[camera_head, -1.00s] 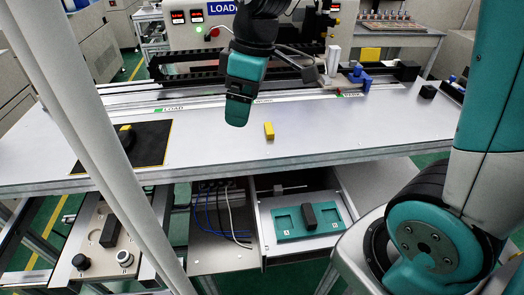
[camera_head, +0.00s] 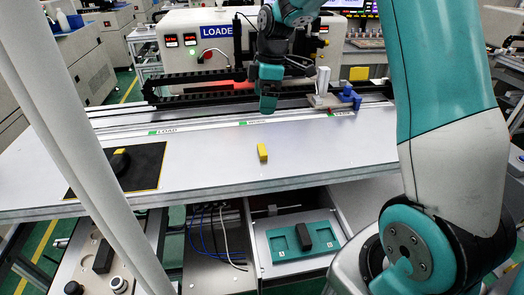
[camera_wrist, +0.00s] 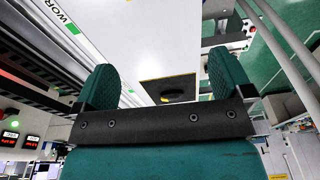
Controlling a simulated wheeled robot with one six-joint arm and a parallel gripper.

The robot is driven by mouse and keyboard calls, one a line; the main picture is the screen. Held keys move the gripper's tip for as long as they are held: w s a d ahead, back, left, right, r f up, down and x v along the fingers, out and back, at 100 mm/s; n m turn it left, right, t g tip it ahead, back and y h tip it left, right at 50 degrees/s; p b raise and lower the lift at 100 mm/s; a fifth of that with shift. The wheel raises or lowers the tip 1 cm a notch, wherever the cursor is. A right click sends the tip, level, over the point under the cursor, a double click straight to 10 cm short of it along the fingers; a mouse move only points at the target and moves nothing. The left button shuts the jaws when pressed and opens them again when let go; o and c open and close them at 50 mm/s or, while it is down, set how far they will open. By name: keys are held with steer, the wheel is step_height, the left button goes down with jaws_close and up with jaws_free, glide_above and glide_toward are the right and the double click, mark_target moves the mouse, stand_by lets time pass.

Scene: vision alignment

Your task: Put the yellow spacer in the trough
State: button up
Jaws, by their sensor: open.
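A small yellow block (camera_head: 262,152), which looks like the spacer, stands on the grey table near its front edge. Another yellow piece (camera_head: 119,152) sits by a black round part on the black mat at left. A third yellow block (camera_head: 358,73) is at the back right. My gripper (camera_head: 268,104) is above the back of the table, by the rail, beyond the yellow block and apart from it. In the wrist view its two teal fingers (camera_wrist: 160,84) are wide apart with nothing between them. I cannot tell which part is the trough.
An open drawer below the table holds a teal tray (camera_head: 284,247) with recesses and a black block (camera_head: 305,236). A black rail (camera_head: 200,92) runs along the back, with a blue-and-white fixture (camera_head: 349,97) at right. The black mat (camera_head: 146,172) lies left.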

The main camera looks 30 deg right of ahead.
steer(key=w+d+f, duration=0.2)
steer(key=d, duration=0.1)
steer(key=p, duration=0.4)
glide_above(262, 149)
steer(key=d, duration=0.1)
steer(key=shift+n, duration=0.3)
steer(key=f, duration=1)
steer(key=shift+s+f, duration=0.25)
steer(key=shift+w+a+f+p, duration=0.15)
steer(key=shift+f+p, duration=0.45)
steer(key=shift+f, duration=0.4)
steer(key=shift+a+f+p, duration=0.1)
steer(key=shift+f+p, duration=0.45)
steer(key=shift+f, duration=0.45)
steer(key=shift+w+a+f+p, duration=0.15)
steer(key=shift+f+p, duration=0.45)
steer(key=shift+f, duration=0.4)
steer(key=c, duration=1.1)
steer(key=shift+o, duration=0.2)
steer(key=shift+r, duration=0.1)
